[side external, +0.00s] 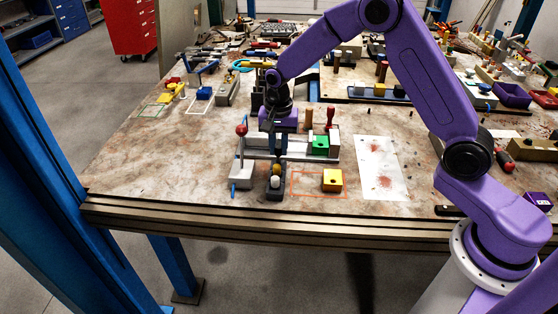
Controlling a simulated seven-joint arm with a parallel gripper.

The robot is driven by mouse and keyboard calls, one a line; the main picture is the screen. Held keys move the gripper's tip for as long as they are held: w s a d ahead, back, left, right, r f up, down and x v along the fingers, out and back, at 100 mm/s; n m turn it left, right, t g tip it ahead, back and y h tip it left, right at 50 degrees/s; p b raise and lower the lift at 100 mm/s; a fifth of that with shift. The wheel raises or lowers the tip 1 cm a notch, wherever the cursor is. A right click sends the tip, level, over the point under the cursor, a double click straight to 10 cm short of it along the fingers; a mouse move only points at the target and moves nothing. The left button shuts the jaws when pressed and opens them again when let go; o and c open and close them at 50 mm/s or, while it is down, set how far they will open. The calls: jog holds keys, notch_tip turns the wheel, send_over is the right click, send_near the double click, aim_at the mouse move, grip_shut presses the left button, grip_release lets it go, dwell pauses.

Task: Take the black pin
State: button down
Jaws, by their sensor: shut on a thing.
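My gripper (278,150) has a purple body and dark fingers and points down over the middle of the worktable. It is shut on a small dark thing that appears to be the black pin; the fingers hide most of it, and its outline blends with them. Just in front of and below the fingertips stands a dark block (275,194) with a tan piece and a white piece on it. I cannot tell whether the held thing touches anything below.
A grey block with a red-knobbed pin (241,130) stands left of my gripper. A green block (320,143), a red pin (330,117) and a brown pin (308,119) are close on the right. A yellow block (332,180) lies nearer the front edge. The table's left front is clear.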

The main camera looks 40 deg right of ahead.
aim_at(279, 147)
jog(key=shift+r, duration=2.35)
